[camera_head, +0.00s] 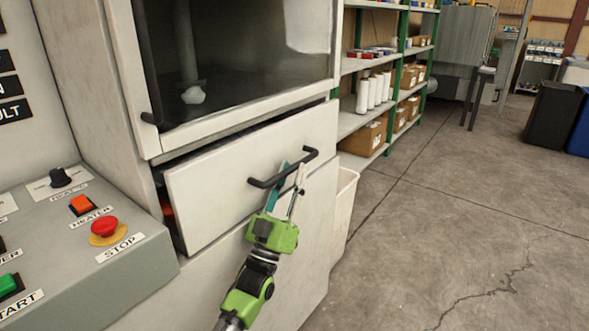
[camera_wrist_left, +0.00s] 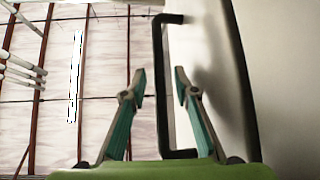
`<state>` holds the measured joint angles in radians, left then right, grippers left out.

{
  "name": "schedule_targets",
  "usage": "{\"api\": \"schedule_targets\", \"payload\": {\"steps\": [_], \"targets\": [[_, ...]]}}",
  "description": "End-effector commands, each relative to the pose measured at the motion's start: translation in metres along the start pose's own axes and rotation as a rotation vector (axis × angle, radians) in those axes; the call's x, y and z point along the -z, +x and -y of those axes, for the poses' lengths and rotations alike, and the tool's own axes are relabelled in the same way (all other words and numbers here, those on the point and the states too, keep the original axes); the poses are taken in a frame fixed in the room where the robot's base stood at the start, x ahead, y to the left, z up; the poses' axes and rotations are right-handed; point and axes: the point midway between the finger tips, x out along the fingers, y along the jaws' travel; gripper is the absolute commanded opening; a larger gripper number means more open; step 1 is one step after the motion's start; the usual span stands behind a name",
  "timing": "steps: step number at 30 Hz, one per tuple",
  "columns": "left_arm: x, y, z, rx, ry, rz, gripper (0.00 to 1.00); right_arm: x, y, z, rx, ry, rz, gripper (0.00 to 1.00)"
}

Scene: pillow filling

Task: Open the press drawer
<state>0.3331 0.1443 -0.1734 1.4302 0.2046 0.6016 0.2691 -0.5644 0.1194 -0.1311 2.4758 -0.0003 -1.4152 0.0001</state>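The press drawer (camera_head: 225,195) has a white front that stands slightly out from the press body, with a dark gap along its top and left edges. Its black bar handle (camera_head: 283,169) is on the front; the handle also shows in the left wrist view (camera_wrist_left: 162,95). My left gripper (camera_head: 290,172) is at the handle. In the left wrist view its two fingers (camera_wrist_left: 160,75) are apart, one on each side of the bar, and I see no clear grip on it. My right gripper is not in view.
The press window (camera_head: 245,50) is above the drawer. A control panel (camera_head: 125,270) with a red stop button (camera_head: 104,226) juts out at left. A white bin (camera_head: 343,205) and green shelving (camera_head: 400,60) stand to the right. The concrete floor (camera_head: 450,220) at right is clear.

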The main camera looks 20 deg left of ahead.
Motion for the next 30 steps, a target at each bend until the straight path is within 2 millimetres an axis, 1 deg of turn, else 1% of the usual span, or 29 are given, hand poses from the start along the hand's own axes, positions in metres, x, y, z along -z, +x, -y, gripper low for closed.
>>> {"api": "schedule_targets", "payload": {"steps": [1, 3, 6, 15, 17, 18, 19, 27, 29, 30], "targets": [[-0.001, 0.006, 0.000, 0.000, 0.000, 0.000, 0.28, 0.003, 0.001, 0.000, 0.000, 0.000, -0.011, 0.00], [-0.001, 0.013, 0.000, 0.000, 0.000, 0.000, 0.28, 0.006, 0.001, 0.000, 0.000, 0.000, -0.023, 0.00], [-0.001, 0.018, 0.000, 0.000, 0.000, 0.001, 0.28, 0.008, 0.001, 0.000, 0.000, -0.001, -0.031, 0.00], [-0.001, 0.020, 0.000, 0.000, 0.000, 0.002, 0.28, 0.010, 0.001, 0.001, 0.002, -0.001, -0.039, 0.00], [-0.001, 0.020, 0.000, 0.000, 0.000, 0.002, 0.12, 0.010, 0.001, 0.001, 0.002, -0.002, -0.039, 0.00], [-0.001, 0.020, 0.000, 0.000, 0.000, 0.002, 0.02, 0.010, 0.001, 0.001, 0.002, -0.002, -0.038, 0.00], [-0.001, 0.020, 0.000, 0.000, 0.000, 0.002, 0.00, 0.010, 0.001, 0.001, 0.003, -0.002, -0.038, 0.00], [-0.001, 0.019, -0.002, 0.000, 0.000, 0.002, 0.00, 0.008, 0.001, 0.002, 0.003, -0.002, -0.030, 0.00], [-0.001, 0.019, -0.005, 0.000, -0.001, 0.002, 0.00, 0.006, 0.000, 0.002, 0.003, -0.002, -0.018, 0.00], [-0.002, 0.018, -0.008, 0.000, -0.002, 0.003, 0.00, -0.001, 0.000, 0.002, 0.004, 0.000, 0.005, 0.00]]}}
